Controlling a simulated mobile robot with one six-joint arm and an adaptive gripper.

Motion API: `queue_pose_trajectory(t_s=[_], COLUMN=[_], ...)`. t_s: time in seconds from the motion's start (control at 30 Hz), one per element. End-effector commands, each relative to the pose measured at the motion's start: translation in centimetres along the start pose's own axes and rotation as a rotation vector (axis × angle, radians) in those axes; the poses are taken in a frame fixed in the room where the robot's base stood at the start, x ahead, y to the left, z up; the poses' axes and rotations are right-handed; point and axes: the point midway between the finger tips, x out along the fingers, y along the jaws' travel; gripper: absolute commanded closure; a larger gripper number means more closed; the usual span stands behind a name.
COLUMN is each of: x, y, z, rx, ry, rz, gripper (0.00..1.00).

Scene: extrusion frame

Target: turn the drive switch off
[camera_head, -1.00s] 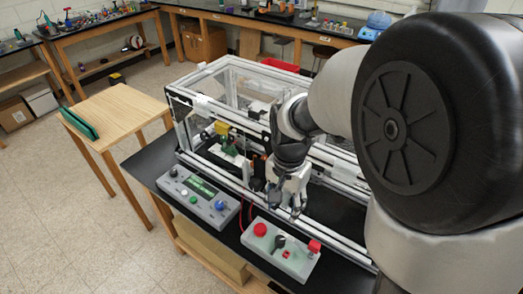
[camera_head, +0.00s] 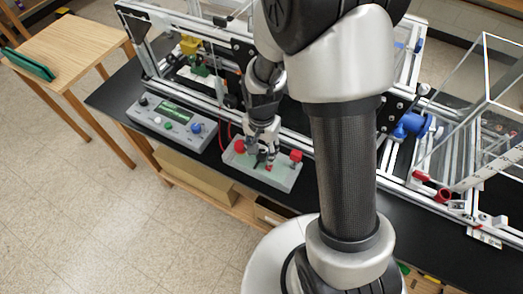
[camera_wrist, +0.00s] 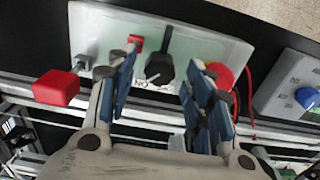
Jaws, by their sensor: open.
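The grey control box (camera_head: 262,178) stands on the black bench. In the wrist view its pale panel (camera_wrist: 205,45) carries a black rotary switch (camera_wrist: 159,67) with a long handle, which I take for the drive switch. Its handle points toward the upper edge of the picture. A label below it is partly hidden. My gripper (camera_head: 262,160) is over the box, pointing down. In the wrist view my open gripper (camera_wrist: 160,66) has one finger on each side of the switch, apart from it as far as I can tell.
Close by are a red mushroom button (camera_wrist: 219,74), partly behind a finger, a small red rocker (camera_wrist: 136,43) and a red block on a stem (camera_wrist: 57,88). A second control box (camera_head: 172,122) with a blue knob stands to the left. The aluminium frame (camera_head: 205,100) rises behind.

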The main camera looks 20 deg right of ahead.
Motion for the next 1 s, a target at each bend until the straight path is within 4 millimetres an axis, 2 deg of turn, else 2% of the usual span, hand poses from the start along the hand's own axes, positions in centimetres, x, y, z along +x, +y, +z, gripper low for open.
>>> queue_pose_trajectory(t_s=[0.37,1.0], x=[0.52,0.49], y=[0.02,0.01], z=[0.02,0.01], rx=[0.0,0.0], ry=[0.0,0.0], rz=[0.0,0.0], gripper=[0.53,0.96])
